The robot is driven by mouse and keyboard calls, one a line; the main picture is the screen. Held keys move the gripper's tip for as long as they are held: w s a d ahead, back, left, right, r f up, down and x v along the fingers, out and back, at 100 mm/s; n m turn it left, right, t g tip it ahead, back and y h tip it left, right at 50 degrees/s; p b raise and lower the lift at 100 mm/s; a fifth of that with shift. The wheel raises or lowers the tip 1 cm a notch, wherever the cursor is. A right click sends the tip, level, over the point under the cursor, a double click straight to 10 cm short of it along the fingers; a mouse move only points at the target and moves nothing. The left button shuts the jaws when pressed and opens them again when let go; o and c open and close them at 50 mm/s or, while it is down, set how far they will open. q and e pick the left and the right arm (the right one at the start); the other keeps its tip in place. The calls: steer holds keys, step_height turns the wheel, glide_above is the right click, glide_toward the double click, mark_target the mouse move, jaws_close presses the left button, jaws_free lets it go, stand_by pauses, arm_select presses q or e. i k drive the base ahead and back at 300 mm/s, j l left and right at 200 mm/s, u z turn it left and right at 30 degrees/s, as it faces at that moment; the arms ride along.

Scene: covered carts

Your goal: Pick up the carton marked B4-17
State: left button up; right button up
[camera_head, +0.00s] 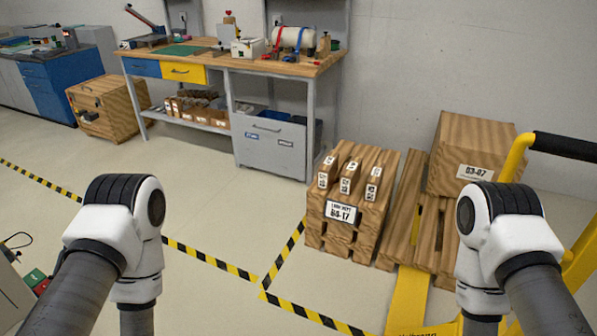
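A wood-grained carton (347,232) stands on the floor right of centre. Its front label looks like B4-17, with a smaller line above that I cannot read surely. Its top has three raised blocks with small white labels, and its base has feet like a pallet. A larger wood-grained carton (466,151) sits to its right on a wooden pallet (401,232); its label looks like B3-07 or 03-07. Both my arms show only their white and black joints and grey links, bent downward at left and right. Both grippers are out of view.
A yellow pallet truck (408,300) with a black handle (565,146) stands at the right, partly behind my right arm. A workbench (250,62) with tools stands behind. A wooden crate (107,108) is at the left. Striped tape (290,254) marks the clear floor.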

mark_target(327, 170)
steer(key=i+j+u, duration=0.35)
steer(key=i, duration=0.25)
steer(key=i+u, duration=0.35)
steer(key=i, duration=0.25)
steer(key=i+z, duration=0.65)
steer(key=z, duration=0.15)
steer(key=i+z, duration=0.35)
steer(key=i+j+z, duration=0.25)
steer(key=z, duration=0.15)
steer(key=i+l+u, duration=0.15)
steer(key=i+l, duration=0.7)
